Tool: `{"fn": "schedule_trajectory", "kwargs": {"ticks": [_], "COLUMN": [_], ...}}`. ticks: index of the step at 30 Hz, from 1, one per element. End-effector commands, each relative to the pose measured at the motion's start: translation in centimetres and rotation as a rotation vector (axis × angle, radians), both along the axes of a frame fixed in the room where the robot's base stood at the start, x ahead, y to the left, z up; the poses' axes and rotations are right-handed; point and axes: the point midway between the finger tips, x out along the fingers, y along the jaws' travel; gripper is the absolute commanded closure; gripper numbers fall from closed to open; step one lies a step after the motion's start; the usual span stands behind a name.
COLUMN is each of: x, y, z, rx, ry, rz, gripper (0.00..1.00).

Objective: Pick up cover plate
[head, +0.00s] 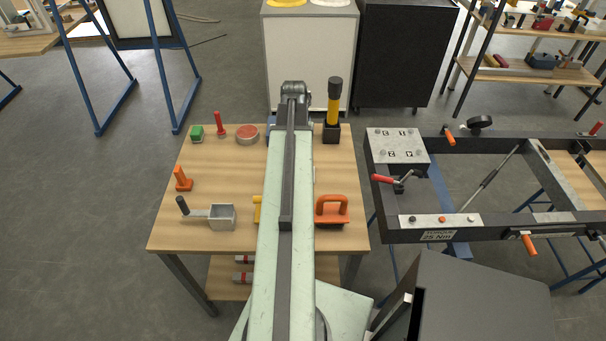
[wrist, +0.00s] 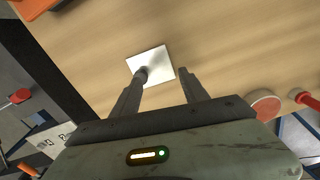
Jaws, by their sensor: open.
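The cover plate seems to be the white square plate (wrist: 158,58) lying flat on the wooden table in the wrist view. My gripper (wrist: 162,73) is open above the table, with nothing between its fingers. The left finger's tip overlaps the plate's near left part in the picture, and a dark shadow falls on the plate there. The right finger shows just past the plate's right edge. I cannot tell how high the fingertips are above it. In the head view my arm hides the plate and my fingers.
A dark metal frame (head: 500,232) stands close on the right.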

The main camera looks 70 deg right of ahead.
Motion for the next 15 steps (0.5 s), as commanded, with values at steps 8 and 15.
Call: {"fn": "schedule_trajectory", "kwargs": {"ticks": [8,15], "x": [-4.1,-3.9], "y": [-1.4,-1.3], "z": [0.1,-2.6], "rx": [0.0,0.0], "ry": [0.0,0.0], "rz": [-0.072,-0.07], "gripper": [0.48,0.48]}}
